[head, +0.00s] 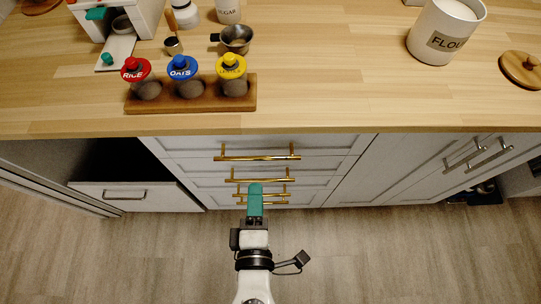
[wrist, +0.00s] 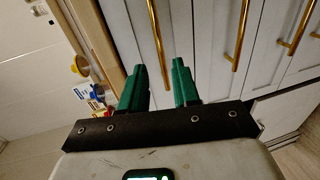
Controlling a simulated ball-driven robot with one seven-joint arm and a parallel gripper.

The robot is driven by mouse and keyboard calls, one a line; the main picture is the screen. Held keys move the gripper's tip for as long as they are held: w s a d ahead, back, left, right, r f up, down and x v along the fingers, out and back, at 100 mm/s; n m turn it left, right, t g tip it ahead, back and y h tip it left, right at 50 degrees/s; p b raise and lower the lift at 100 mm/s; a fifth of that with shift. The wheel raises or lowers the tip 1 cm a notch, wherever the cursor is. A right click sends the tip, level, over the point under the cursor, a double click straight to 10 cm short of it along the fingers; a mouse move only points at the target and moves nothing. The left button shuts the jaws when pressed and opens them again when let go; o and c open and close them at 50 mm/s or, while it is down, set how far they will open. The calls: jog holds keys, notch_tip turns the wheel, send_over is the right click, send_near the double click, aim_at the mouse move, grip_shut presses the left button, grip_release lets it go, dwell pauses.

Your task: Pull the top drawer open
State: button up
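The top drawer (head: 330,150) of the white cabinet sits just under the wooden counter edge and looks shut. Its long brass bar handle (head: 257,158) runs level across the front. In the wrist view the top drawer's handle (wrist: 158,45) appears ahead of the fingers, lined up with the gap between them. My gripper (head: 255,186) has green fingers and is in front of the drawers, below the top handle in the head view. In the wrist view my gripper (wrist: 157,70) is open and empty. I cannot tell any contact with the handle.
Lower drawers have similar brass handles (head: 260,180). The wooden counter (head: 330,85) overhangs above, with a jar rack (head: 206,106) near its edge. A drawer front with a silver handle (head: 124,194) stands at left beside a dark opening. The floor (head: 400,250) in front is clear.

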aim_at(256, 158)
jog(key=w, duration=0.3)
jog(key=w+f, duration=0.1)
jog(key=w, duration=0.3)
jog(key=w+f, duration=0.1)
jog(key=w, duration=0.2)
jog(key=shift+w+d+p, duration=0.15)
jog(key=shift+w+p, duration=0.1)
jog(key=shift+p, duration=0.05)
jog(key=shift+c, duration=0.5)
grip_shut()
